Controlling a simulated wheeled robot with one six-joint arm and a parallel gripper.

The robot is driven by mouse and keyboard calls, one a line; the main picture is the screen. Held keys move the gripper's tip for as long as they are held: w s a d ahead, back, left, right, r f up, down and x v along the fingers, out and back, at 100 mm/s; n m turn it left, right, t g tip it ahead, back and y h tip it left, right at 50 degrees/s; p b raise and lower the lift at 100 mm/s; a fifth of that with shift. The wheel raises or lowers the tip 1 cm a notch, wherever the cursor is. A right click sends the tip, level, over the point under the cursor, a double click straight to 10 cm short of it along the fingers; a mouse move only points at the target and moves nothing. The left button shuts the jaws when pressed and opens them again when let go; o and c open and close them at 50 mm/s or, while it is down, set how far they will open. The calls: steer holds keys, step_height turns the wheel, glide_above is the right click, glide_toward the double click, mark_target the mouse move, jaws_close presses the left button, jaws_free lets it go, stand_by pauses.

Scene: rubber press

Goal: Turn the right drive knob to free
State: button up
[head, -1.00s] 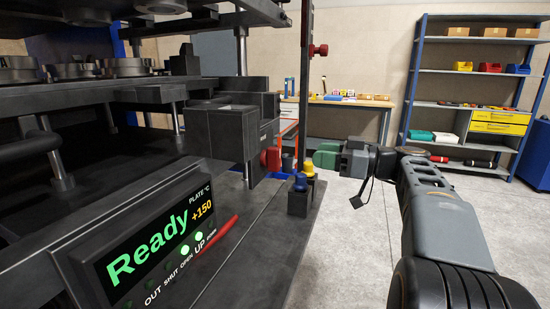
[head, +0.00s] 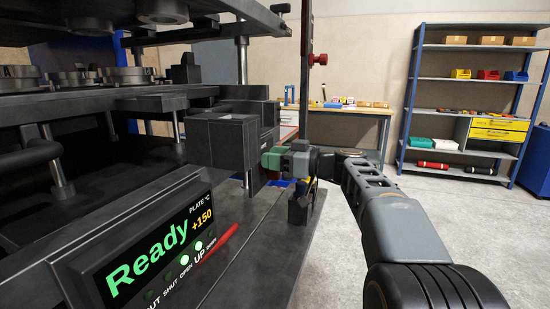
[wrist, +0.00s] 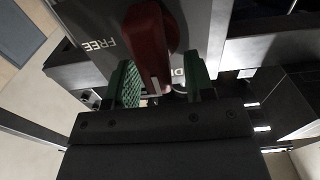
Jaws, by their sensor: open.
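The red drive knob (wrist: 148,40) shows in the wrist view on a grey panel face (wrist: 85,18). The word FREE is upside down to its left, and a partly covered label is to its right. A white mark on the knob's handle points down toward my gripper (wrist: 162,82). My gripper is open, with one green finger on each side of the knob; the left pad is very close, and I cannot tell whether it touches.
The press display (head: 155,240) reads Ready, +150, at the front left. A red lever (head: 215,244) lies beside it. A small dark post (head: 299,207) stands just below my gripper. A workbench (head: 350,108) and shelves (head: 465,90) are far behind, with clear floor before them.

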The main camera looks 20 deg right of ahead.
steer(key=c, duration=0.6)
steer(key=shift+w+d+f+m, duration=0.1)
steer(key=shift+m, duration=0.4)
steer(key=m, duration=0.3)
steer(key=shift+w+d+f+b, duration=0.1)
steer(key=shift+w+d+b, duration=0.1)
steer(key=shift+w+b, duration=0.15)
steer(key=shift+c, duration=0.2)
steer(key=shift+w+d+f+m+p, duration=0.2)
steer(key=shift+f+m+p, duration=0.3)
steer(key=shift+m, duration=1.75)
steer(key=shift+w+d+f+m+p, duration=0.2)
steer(key=shift+f+m+p, duration=0.3)
steer(key=shift+m, duration=1.8)
steer(key=shift+w+d+f+m+p, duration=0.1)
steer(key=shift+w+f+m+p, duration=0.4)
steer(key=shift+m, duration=1.75)
steer(key=shift+s+m, duration=0.25)
steer(key=shift+m, duration=0.05)
